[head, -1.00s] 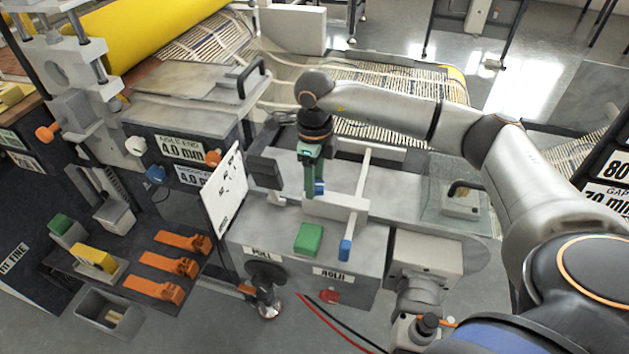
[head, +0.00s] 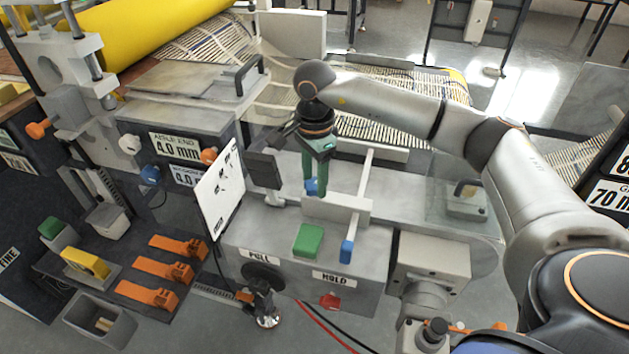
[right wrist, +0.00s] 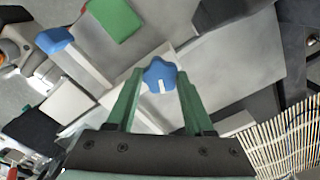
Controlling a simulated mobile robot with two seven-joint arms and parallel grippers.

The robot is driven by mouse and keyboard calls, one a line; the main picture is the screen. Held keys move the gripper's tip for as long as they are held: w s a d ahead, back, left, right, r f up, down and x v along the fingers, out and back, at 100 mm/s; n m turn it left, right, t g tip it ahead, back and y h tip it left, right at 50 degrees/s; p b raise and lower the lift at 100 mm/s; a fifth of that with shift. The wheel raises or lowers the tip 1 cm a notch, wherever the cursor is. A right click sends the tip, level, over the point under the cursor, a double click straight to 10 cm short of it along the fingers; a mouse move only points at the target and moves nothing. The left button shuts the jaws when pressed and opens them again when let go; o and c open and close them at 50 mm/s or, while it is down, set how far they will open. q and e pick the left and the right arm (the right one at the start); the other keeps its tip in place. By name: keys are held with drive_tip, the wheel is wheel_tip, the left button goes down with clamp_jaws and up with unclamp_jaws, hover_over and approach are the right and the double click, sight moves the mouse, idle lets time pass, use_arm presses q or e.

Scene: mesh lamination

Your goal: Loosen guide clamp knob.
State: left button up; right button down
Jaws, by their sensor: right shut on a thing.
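The guide clamp knob is a blue lobed knob with a white mark; in the right wrist view the knob (right wrist: 160,76) sits between the green fingertips of my right gripper (right wrist: 158,84). In the head view the knob (head: 311,186) shows small beside the green fingers of my right gripper (head: 314,190), which point down onto it. The gripper is shut on the knob. The knob stands by the grey guide block (head: 338,208) on the machine bed. My left gripper is not clearly seen in the head view.
A white guide bar (head: 364,185) with a blue end (head: 346,251) lies just right of the knob. A green block (head: 308,240) sits in front. A white marked panel (head: 219,190) stands to the left. Orange clamps (head: 163,270) lie at lower left.

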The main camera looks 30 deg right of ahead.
sight(315, 183)
drive_tip(key=shift+n+b, duration=0.55)
drive_tip(key=shift+n, duration=1.65)
drive_tip(key=shift+c, duration=1.4)
unclamp_jaws()
drive_tip(key=shift+r, duration=0.1)
wheel_tip(315, 183, up, 12)
drive_tip(key=shift+r, duration=0.2)
